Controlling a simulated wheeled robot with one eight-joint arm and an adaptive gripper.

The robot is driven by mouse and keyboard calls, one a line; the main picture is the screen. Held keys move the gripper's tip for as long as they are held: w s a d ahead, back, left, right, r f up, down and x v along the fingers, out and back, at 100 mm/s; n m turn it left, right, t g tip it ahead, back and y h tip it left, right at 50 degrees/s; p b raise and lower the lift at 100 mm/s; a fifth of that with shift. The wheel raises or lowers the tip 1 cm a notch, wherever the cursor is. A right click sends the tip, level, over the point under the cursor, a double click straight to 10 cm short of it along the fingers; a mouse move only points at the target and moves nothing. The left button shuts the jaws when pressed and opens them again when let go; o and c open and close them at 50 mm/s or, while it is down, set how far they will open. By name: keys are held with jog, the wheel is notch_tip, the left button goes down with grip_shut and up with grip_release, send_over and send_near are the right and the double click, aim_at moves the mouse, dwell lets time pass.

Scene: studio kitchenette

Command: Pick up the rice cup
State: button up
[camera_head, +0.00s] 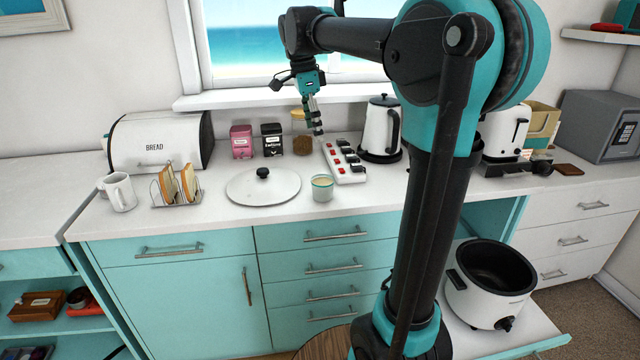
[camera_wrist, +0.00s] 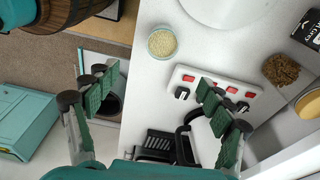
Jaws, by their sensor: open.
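The rice cup (camera_head: 322,187) is a small clear cup with a greenish rim and pale grains inside. It stands upright on the white counter near its front edge, right of a round white lid. In the wrist view the rice cup (camera_wrist: 162,43) shows from above, beyond my fingers and toward the top middle. My gripper (camera_head: 315,122) hangs above the back of the counter, over the power strip, behind and higher than the cup. In the wrist view my gripper (camera_wrist: 160,100) has its two green-padded fingers spread wide with nothing between them.
The power strip (camera_head: 343,161) with red switches lies just behind the cup, and a kettle (camera_head: 381,130) stands right of it. The white lid (camera_head: 262,186) lies left. A toast rack (camera_head: 177,186) and mug (camera_head: 118,192) are farther left. A rice cooker pot (camera_head: 489,284) sits lower right.

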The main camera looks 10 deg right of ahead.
aim_at(323, 180)
jog(key=d+f, duration=0.1)
jog(key=f, duration=1)
jog(key=d+f, duration=0.1)
jog(key=f, duration=0.5)
jog(key=shift+w+d+f, duration=0.1)
jog(key=shift+w+d, duration=0.2)
jog(key=shift+w, duration=0.1)
jog(key=c, duration=1.4)
